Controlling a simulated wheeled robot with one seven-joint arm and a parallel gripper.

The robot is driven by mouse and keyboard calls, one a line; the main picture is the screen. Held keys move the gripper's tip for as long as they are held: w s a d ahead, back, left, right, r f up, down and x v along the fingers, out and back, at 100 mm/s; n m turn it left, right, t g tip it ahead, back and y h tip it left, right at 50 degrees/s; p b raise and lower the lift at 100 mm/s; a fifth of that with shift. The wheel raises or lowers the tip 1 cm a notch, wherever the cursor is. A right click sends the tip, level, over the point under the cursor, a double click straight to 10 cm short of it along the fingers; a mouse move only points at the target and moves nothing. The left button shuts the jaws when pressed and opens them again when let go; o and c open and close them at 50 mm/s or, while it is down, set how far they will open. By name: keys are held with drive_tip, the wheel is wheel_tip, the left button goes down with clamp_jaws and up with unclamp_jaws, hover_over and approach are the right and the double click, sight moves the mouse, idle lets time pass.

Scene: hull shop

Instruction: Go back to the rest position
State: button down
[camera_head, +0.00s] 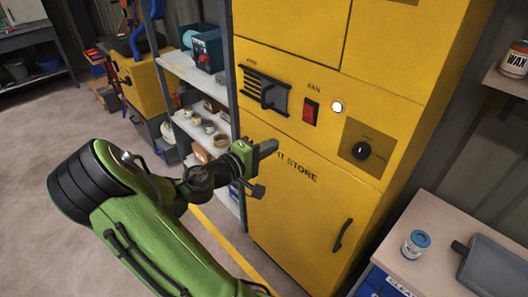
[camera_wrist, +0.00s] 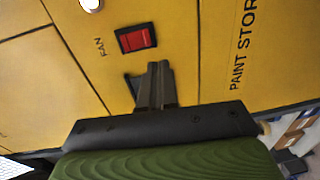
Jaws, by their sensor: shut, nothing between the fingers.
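My gripper (camera_head: 266,150) is at the end of my green arm, in front of the yellow paint store cabinet (camera_head: 305,225). Its fingers are shut with nothing between them. In the wrist view my gripper (camera_wrist: 158,72) points at the cabinet front (camera_wrist: 185,35), close to the red fan switch (camera_wrist: 137,39). I cannot tell whether the fingertips touch the panel. In the head view the red fan switch (camera_head: 311,112) is above and right of the gripper. A round white light (camera_head: 337,106) beside it is bright.
A bench (camera_head: 440,215) with a blue-lidded jar (camera_head: 416,244) is at right. Open floor (camera_head: 60,120) lies at left.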

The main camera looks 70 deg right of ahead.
drive_tip(key=shift+v, duration=0.9)
drive_tip(key=shift+f, duration=0.2)
